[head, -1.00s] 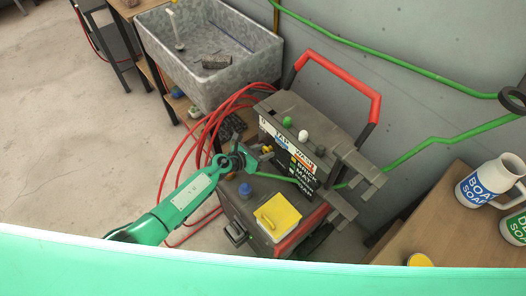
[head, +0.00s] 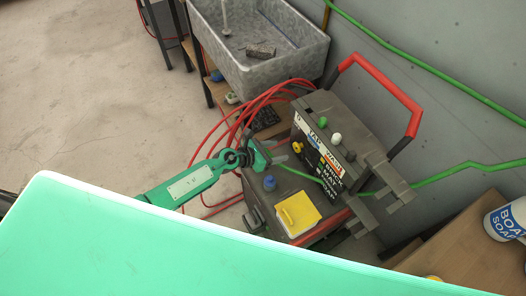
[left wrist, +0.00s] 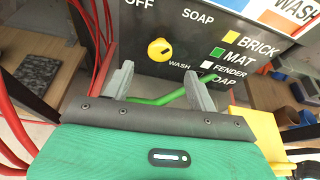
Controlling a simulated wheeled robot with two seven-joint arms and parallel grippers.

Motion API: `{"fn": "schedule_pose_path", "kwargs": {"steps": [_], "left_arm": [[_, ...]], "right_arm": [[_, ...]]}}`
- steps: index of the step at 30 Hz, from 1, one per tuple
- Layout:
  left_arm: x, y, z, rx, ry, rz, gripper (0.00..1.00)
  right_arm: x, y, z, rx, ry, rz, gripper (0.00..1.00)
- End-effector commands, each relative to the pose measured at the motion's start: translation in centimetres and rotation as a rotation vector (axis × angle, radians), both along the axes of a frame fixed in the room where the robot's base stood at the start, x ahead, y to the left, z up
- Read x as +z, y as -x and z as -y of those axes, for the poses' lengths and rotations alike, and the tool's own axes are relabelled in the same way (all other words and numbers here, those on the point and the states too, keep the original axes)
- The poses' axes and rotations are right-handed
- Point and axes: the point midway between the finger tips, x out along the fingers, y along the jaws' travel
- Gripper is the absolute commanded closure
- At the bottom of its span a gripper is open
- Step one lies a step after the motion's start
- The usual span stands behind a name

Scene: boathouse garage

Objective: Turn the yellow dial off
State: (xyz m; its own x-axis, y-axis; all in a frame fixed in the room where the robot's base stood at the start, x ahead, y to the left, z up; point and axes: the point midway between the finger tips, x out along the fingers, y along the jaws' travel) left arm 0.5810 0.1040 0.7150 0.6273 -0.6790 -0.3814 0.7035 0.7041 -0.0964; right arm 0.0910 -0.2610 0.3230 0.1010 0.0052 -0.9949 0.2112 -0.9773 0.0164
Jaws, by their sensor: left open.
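The yellow dial (head: 298,148) sits on the front panel of the grey wash machine (head: 338,118). My left gripper (head: 280,153) is in front of the panel, pointing at the dial. In the left wrist view its open fingers (left wrist: 158,78) stand apart on either side below the dial, with nothing between them gripped. My right gripper is not in view.
A yellow box (head: 298,213) and a blue knob (head: 269,183) are on the machine's lower deck, close to my left gripper. Red hoses (head: 240,115) loop behind it. A green hose (left wrist: 165,98) runs below the dial. A stone sink (head: 235,60) stands behind; a wooden bench (head: 460,245) is at right.

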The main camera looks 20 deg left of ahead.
Motion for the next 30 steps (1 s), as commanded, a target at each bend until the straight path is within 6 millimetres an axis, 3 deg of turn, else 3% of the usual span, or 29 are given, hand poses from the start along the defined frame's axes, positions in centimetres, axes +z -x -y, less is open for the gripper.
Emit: {"fn": "schedule_pose_path", "kwargs": {"steps": [3, 10, 25, 30], "left_arm": [[0.9, 1.6, -1.7, -0.001, -0.003, 0.0, 0.42], [1.9, 3.2, -3.5, 0.0, -0.001, 0.0, 0.42], [2.3, 3.6, -3.8, 0.016, 0.021, -0.007, 0.42], [3.6, 3.2, -3.6, 0.195, 0.246, -0.087, 0.42]], "right_arm": [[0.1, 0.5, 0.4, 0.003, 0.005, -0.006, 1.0], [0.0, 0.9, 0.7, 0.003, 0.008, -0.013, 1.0], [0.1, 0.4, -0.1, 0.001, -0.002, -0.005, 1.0], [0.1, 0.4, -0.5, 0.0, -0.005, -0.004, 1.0]]}}
